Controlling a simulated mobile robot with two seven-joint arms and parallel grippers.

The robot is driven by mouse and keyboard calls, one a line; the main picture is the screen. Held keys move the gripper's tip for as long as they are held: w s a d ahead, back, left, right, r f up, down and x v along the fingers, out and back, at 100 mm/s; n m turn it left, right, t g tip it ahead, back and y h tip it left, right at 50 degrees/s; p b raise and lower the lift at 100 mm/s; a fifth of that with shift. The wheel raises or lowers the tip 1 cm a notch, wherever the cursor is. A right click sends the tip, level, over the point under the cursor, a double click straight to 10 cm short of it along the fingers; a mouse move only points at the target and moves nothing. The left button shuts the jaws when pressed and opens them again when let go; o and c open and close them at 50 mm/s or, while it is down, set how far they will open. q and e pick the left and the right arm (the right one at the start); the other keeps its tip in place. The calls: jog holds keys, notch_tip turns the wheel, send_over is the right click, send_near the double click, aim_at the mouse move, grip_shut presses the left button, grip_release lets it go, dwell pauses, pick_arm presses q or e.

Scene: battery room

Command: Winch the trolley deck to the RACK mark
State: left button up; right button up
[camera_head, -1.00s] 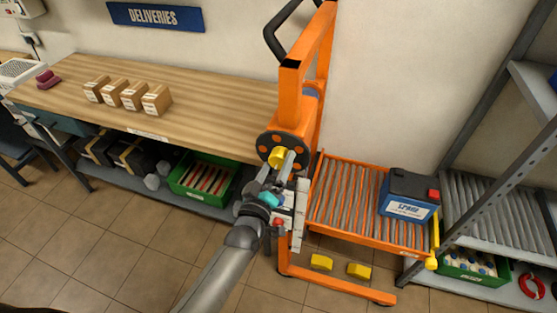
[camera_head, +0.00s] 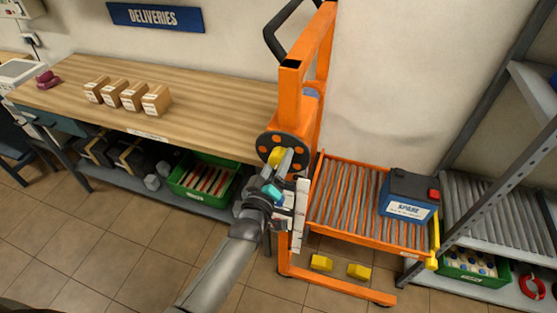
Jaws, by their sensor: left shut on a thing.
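The orange trolley (camera_head: 306,115) stands in the middle, with a roller deck (camera_head: 340,190) low on its right side. A black winch wheel (camera_head: 265,143) with orange spots and a yellow knob (camera_head: 276,156) is on its mast. My left gripper (camera_head: 283,164) is shut on the yellow knob, at the wheel's lower right. A blue and black battery (camera_head: 409,196) with a red terminal cover sits on the deck. A white scale strip (camera_head: 301,213) runs down the mast, partly hidden by my gripper; I cannot read its marks. My right gripper is not in view.
A grey rack (camera_head: 495,205) with roller shelves stands close to the deck's right end. A wooden bench (camera_head: 200,98) with several small boxes is at left. Two yellow chocks (camera_head: 321,262) lie on the floor below the deck.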

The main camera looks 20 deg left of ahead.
pick_arm(q)
jog(key=c, duration=0.5)
jog(key=shift+c, duration=0.2)
jog(key=shift+m, duration=0.3)
jog(key=m+p, duration=0.1)
jog(key=m, duration=0.3)
jog(key=shift+m+p, duration=0.3)
jog(key=m, duration=0.3)
jog(key=shift+m+p, duration=0.35)
jog(key=shift+m, duration=1.45)
jog(key=o, duration=1.4)
